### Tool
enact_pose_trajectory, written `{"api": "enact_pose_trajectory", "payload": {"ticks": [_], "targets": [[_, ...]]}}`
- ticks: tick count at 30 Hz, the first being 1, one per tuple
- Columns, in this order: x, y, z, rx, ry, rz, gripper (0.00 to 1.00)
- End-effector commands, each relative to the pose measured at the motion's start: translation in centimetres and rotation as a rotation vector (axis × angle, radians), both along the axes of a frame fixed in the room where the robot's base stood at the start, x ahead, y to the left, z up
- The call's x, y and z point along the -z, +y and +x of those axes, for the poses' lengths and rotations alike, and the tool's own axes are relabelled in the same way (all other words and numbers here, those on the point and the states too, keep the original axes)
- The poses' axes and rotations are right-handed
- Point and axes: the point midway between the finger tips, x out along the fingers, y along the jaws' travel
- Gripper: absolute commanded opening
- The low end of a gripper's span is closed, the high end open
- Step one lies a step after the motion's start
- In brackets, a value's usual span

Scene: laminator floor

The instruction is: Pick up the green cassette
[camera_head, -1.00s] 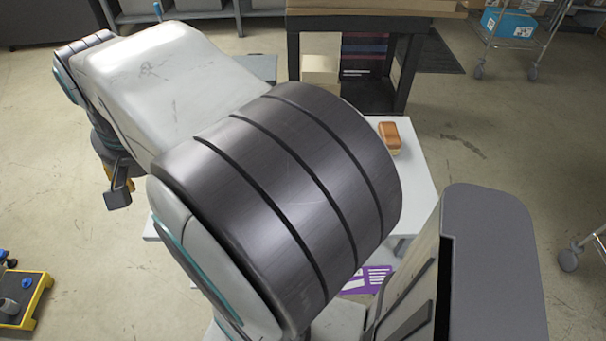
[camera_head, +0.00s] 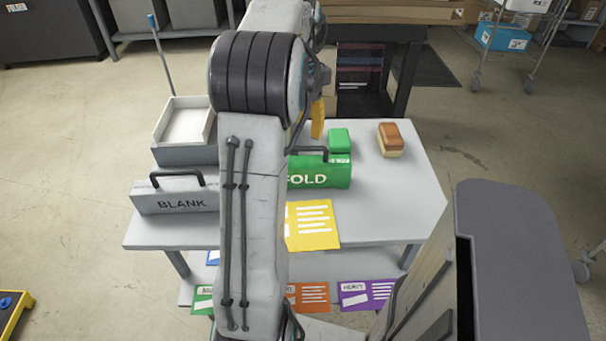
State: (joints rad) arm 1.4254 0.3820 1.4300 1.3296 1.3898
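The green cassette (camera_head: 325,176) is a box with a dark handle on top and white lettering ending in "OLD". It stands on the pale table (camera_head: 405,205), and my arm covers its left part. My gripper (camera_head: 318,118) shows only in part, as a yellow finger piece beside my arm, above and behind the cassette in the picture. I see no contact with the cassette. Whether the gripper is open or shut is hidden.
A grey cassette (camera_head: 175,201) marked "BLANK" stands left, before a white-lined tray (camera_head: 186,125). A green block (camera_head: 340,141) and a brown-and-cream block (camera_head: 391,140) sit behind right. A yellow card (camera_head: 312,226) lies in front. The table's right side is clear.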

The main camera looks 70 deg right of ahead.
Motion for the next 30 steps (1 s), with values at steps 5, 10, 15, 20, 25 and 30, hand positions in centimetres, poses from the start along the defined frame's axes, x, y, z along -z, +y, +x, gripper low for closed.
{"api": "enact_pose_trajectory", "payload": {"ticks": [5,10,15,20,25,30], "targets": [[1.5,-0.1,-0.2,0.009,0.001,0.002,0.51],[2.8,-0.1,-0.3,0.008,0.001,0.002,0.51],[5.0,-0.3,-0.6,0.007,0.000,0.004,0.51],[6.5,-0.3,-0.6,0.006,0.001,0.002,0.51],[7.0,-0.3,-0.6,0.005,0.000,0.000,0.51],[7.0,-0.3,-0.5,0.005,0.000,0.000,0.51]]}}
